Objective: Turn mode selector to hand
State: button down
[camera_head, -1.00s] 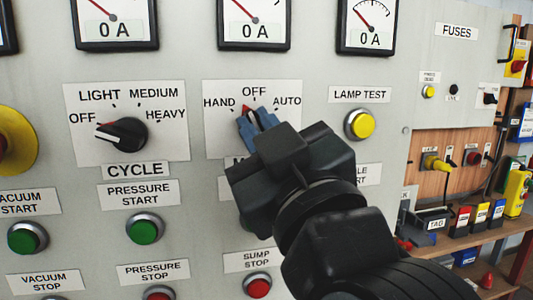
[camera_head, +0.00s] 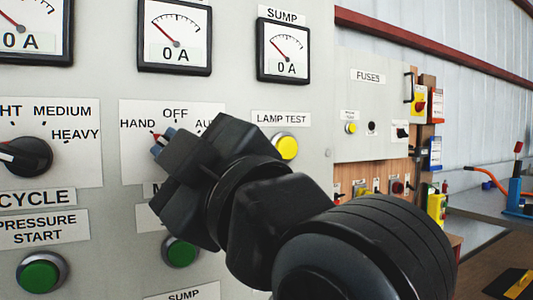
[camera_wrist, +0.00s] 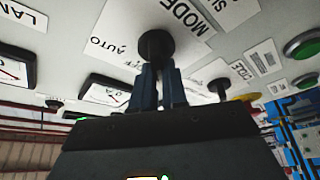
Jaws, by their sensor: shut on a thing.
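The mode selector is a dark knob with a red-tipped pointer (camera_head: 156,136), on a white plate (camera_head: 131,112) marked HAND, OFF and AUTO. The visible pointer tip leans up and left, toward the HAND mark. My gripper (camera_head: 166,145) is shut on the knob and hides most of it in the head view. In the wrist view the two blue-grey fingers (camera_wrist: 158,88) stand on either side of the round black knob (camera_wrist: 157,46). The MODE label shows in the wrist view and is mostly hidden by my gripper in the head view.
The yellow lamp test button (camera_head: 287,147) is close right of my wrist. A green button (camera_head: 181,252) lies below my gripper. The cycle knob (camera_head: 25,156) is at left, and meters (camera_head: 175,35) are above. A fuses box (camera_head: 372,115) stands beyond the panel edge.

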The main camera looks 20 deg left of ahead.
jog(key=c, duration=1.2)
grip_release()
jog(key=shift+o, duration=0.2)
jog(key=b+v, duration=0.1)
jog(key=v, duration=0.7)
